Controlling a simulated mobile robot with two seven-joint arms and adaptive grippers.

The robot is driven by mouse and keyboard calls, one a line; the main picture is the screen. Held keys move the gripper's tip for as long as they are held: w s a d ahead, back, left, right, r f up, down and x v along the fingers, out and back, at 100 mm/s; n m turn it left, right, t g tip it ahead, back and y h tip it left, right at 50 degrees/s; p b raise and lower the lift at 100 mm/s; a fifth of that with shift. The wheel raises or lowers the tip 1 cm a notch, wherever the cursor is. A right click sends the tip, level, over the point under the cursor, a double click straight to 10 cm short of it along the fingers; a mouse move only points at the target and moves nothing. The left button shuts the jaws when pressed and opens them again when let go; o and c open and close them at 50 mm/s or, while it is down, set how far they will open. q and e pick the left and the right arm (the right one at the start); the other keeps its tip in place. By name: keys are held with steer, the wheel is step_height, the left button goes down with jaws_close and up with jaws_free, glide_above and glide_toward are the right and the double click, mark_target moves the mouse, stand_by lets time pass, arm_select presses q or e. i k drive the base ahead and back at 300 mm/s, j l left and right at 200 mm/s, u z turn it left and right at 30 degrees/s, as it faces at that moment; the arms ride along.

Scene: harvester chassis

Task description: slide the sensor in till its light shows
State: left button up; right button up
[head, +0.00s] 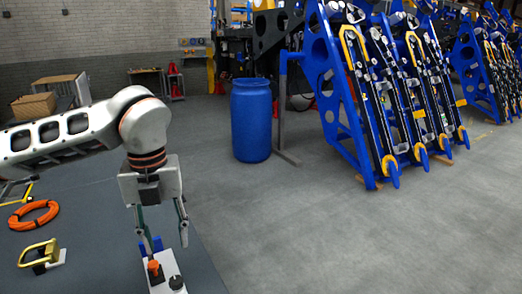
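My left gripper (165,242) points down over the bench at the lower left, its two fingers spread apart with a gap between them. Just below it is a white block (165,286) with two upright blue prongs (157,244), an orange piece (154,268) and a black knob (177,283). The left finger overlaps the prongs in the picture; I cannot tell whether it touches them. I cannot tell which piece is the sensor, and I see no lit light. The block's lower end is cut off by the frame. My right gripper is out of view.
On the grey bench (95,262) lie an orange coil (34,215) and a yellow-handled bracket (40,255). A blue barrel (251,120) stands on the floor beyond. Blue racks (340,100) with black and yellow parts stand at the right. Open floor lies between.

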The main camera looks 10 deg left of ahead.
mark_target(156, 272)
steer(key=k+l, duration=0.1)
steer(key=l, duration=0.2)
steer(key=k+l, duration=0.15)
steer(key=l, duration=0.2)
steer(key=k+l, duration=0.1)
steer(key=l, duration=0.2)
steer(key=k+l, duration=0.15)
steer(key=l, duration=0.2)
